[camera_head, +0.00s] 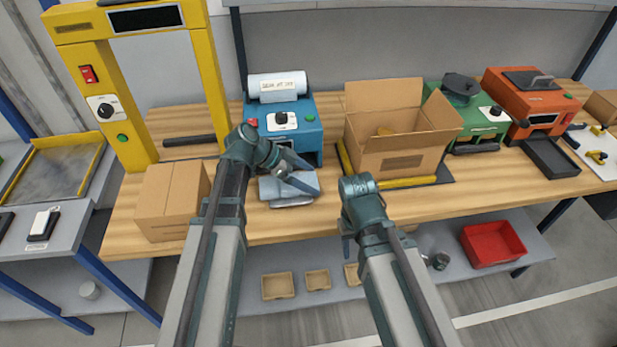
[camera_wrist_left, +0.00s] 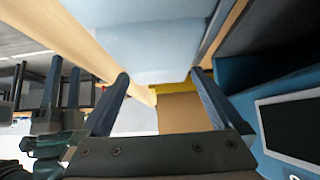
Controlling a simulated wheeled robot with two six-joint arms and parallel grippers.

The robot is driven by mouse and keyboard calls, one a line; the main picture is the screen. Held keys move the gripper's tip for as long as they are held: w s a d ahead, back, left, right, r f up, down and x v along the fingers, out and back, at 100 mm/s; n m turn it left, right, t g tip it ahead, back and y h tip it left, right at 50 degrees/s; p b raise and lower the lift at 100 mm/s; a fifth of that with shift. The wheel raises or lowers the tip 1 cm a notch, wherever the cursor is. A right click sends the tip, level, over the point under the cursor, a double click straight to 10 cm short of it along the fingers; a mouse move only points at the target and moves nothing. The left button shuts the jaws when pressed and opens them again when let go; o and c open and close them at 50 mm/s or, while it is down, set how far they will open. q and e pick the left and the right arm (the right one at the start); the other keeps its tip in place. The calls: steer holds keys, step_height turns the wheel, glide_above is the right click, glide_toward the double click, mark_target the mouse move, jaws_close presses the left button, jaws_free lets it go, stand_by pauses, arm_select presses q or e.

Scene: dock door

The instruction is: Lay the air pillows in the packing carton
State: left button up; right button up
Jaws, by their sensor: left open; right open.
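Pale blue-grey air pillows (camera_head: 290,190) lie stacked on the wooden bench in front of a blue machine. A pale pillow also fills the upper middle of the left wrist view (camera_wrist_left: 150,40). My left gripper (camera_head: 312,178) is open over the pillows. In its wrist view, its two fingers (camera_wrist_left: 160,76) stand apart with the pillow just beyond; I cannot tell whether they touch it. The packing carton (camera_head: 388,164) stands open to the right, flaps up, with something tan inside. My right gripper (camera_head: 346,246) is low by the bench's front edge, mostly hidden; its open fingers show in the left wrist view (camera_wrist_left: 64,88).
The blue machine (camera_head: 296,133) with a white roll stands behind the pillows. A closed carton (camera_head: 172,200) and a yellow frame (camera_head: 125,150) are at left. Green (camera_head: 480,125) and orange (camera_head: 535,105) machines stand right. A red bin (camera_head: 493,243) sits on the lower shelf.

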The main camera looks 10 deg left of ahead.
arm_select(q)
steer(key=p+v, duration=0.8)
steer(key=v, duration=0.4)
steer(key=shift+w+a+r, duration=0.1)
steer(key=shift+r, duration=0.1)
steer(key=shift+a+r+p, duration=0.4)
steer(key=shift+a+p, duration=0.15)
